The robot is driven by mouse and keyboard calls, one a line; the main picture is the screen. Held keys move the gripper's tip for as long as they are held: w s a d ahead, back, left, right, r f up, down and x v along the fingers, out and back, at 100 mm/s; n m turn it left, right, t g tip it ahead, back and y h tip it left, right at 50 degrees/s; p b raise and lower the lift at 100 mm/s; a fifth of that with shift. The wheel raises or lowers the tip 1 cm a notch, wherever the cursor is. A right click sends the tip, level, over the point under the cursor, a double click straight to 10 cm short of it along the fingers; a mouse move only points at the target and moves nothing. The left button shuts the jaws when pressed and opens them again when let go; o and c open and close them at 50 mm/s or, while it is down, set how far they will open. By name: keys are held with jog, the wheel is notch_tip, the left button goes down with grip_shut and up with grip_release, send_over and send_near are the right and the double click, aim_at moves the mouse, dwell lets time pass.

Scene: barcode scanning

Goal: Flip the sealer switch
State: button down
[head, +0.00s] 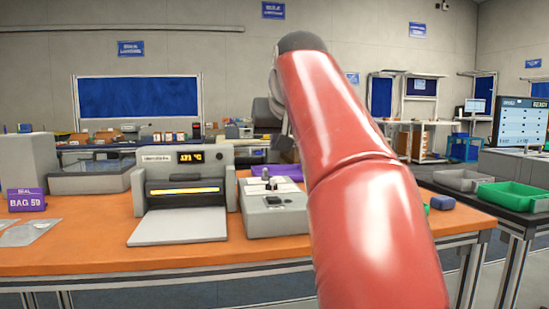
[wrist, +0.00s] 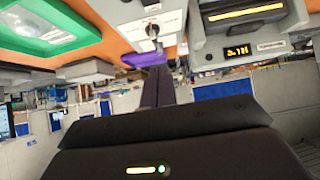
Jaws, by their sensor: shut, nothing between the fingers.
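The sealer (head: 183,185) stands on the orange bench, with a lit display reading about 171 °C and a glowing yellow slot. It also shows upside down in the wrist view (wrist: 240,28). A light grey switch box (head: 275,222) stands just right of it. A small switch lever (wrist: 152,31) sticks up from the box in the wrist view; its on or off position is unclear. My gripper (wrist: 158,70) is shut and empty, its dark fingers pointing toward the switch box, apparently apart from the lever. In the head view my red arm hides much of it.
A green bin (head: 512,196) and a grey bin (head: 462,181) stand on the dark table at right. A monitor (head: 522,124) stands behind them.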

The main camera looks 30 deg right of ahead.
jog(key=shift+v, duration=1)
jog(key=shift+w+r, duration=0.15)
jog(key=s+a+f+n+g+y, duration=0.1)
jog(key=s+a+f, duration=0.3)
jog(key=f, duration=0.9)
jog(key=s+a+f+n+g+y, duration=0.1)
jog(key=s+a+f, duration=0.4)
jog(key=s+f, duration=0.5)
jog(key=s+a+f+n+g, duration=0.1)
jog(key=s+a+f, duration=0.4)
jog(key=f, duration=1.1)
jog(key=shift+s+g+y, duration=0.4)
jog(key=shift+s+g, duration=0.1)
jog(key=shift+s, duration=0.7)
